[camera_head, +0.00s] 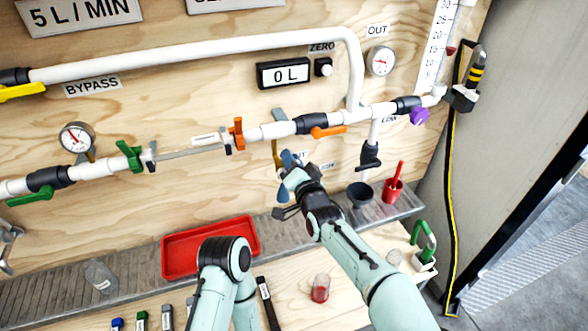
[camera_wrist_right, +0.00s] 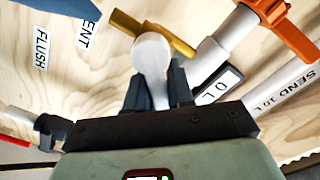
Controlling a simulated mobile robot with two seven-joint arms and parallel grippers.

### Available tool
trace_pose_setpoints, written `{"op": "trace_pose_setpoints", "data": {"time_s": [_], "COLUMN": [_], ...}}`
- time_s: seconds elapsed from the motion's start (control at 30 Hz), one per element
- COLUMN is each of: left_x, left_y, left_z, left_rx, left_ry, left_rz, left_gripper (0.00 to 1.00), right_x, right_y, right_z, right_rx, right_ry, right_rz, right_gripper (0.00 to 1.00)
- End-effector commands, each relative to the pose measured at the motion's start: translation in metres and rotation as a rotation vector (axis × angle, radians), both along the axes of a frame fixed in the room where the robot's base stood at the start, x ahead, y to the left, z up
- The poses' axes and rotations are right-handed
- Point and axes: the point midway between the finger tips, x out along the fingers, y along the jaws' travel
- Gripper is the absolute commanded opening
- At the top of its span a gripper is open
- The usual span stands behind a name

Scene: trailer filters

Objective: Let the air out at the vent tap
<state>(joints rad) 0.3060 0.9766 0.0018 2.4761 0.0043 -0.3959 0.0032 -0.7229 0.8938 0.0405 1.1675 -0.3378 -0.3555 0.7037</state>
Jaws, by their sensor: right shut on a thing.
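The vent tap (camera_head: 275,153) is brass and hangs under the white pipe, left of a partly hidden label. The brass piece (camera_wrist_right: 168,36) also shows in the right wrist view, near a label ending in "ENT" (camera_wrist_right: 88,27). My right gripper (camera_head: 288,160) is up at the panel, just below and right of the tap. In the right wrist view, its dark fingers (camera_wrist_right: 155,88) are shut on a pale rounded thing (camera_wrist_right: 152,55), seen in front of the brass piece. I cannot tell if that thing is part of the tap. My left gripper is not in view.
An orange handle (camera_head: 238,133) and a horizontal orange lever (camera_head: 328,132) sit on the pipe near my gripper. Below are a red tray (camera_head: 185,265), a dark funnel-like cup (camera_head: 360,196) and a red cup (camera_head: 392,192). A "0 L" display (camera_head: 283,73) is above.

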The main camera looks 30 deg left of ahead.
Motion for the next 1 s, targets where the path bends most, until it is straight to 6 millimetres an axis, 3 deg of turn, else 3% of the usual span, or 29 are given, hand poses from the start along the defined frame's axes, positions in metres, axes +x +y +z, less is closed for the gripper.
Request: {"op": "trace_pose_setpoints", "data": {"time_s": [0.5,1.0], "left_x": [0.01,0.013], "left_y": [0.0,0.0], "left_z": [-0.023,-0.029], "left_rx": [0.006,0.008], "left_ry": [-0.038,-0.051], "left_rz": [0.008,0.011], "left_gripper": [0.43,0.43], "right_x": [-0.01,-0.015], "right_y": [0.009,0.013], "right_z": [0.01,0.013], "right_rx": [-0.286,-0.401], "right_ry": [-0.342,-0.478], "right_rz": [-0.002,-0.002], "right_gripper": [0.0,0.0]}}
